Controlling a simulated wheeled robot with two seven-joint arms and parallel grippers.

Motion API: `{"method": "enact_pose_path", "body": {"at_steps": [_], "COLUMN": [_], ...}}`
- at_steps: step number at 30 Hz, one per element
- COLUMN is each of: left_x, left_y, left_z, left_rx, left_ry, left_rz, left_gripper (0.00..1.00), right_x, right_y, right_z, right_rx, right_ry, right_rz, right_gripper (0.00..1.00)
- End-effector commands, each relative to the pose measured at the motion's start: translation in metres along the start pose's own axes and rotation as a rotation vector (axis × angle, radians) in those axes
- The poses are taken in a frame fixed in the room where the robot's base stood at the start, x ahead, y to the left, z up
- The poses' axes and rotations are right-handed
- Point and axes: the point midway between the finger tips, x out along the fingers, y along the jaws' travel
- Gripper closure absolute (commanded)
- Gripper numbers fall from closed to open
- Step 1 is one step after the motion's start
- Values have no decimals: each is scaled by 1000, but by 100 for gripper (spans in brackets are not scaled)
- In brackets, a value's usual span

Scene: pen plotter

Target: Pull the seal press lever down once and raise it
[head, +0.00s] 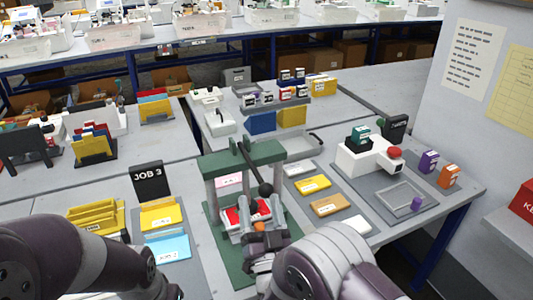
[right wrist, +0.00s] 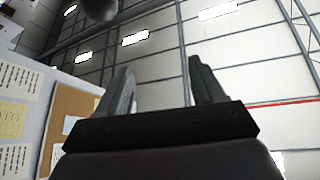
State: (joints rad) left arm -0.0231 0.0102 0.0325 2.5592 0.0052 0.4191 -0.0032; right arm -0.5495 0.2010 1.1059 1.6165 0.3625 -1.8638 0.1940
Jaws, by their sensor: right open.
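The seal press (head: 220,180) is a green frame with grey posts, standing on a green base at the middle of the table in the head view. Its dark lever (head: 247,161) slants down toward me and ends in a black ball knob (head: 266,189). The knob also shows at the top edge of the right wrist view (right wrist: 98,8). My right gripper (head: 259,212) is at the front of the press, just below the knob. In the right wrist view its two fingers (right wrist: 164,82) are apart with nothing between them; the knob is beyond their tips. My left gripper is out of view.
Cards (head: 313,184) lie right of the press. A white device with a red button (head: 394,152) and a grey tray (head: 402,197) stand farther right. A JOB 3 sign (head: 147,178) and yellow folders (head: 95,216) stand left. My left forearm covers the lower left.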

Motion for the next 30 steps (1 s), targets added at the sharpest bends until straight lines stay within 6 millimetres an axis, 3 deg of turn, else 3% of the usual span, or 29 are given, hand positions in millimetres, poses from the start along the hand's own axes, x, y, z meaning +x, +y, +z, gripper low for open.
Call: {"method": "enact_pose_path", "body": {"at_steps": [1,5,6,7,10,21,30], "left_x": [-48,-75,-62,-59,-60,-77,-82], "left_y": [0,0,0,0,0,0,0], "left_z": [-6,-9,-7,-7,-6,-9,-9], "left_rx": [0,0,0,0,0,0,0], "left_ry": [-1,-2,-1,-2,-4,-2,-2], "left_rz": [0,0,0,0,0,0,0], "left_gripper": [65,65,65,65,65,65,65], "right_x": [12,-15,-35,-42,-39,39,66], "right_y": [-8,8,22,28,33,49,55], "right_z": [-29,-18,4,12,21,57,72], "right_rx": [-38,-183,-235,-260,-293,-292,-291], "right_ry": [-81,-338,-419,-455,-493,-485,-485], "right_rz": [19,92,117,128,134,132,130], "right_gripper": [32,32,32,32,32,32,32]}}
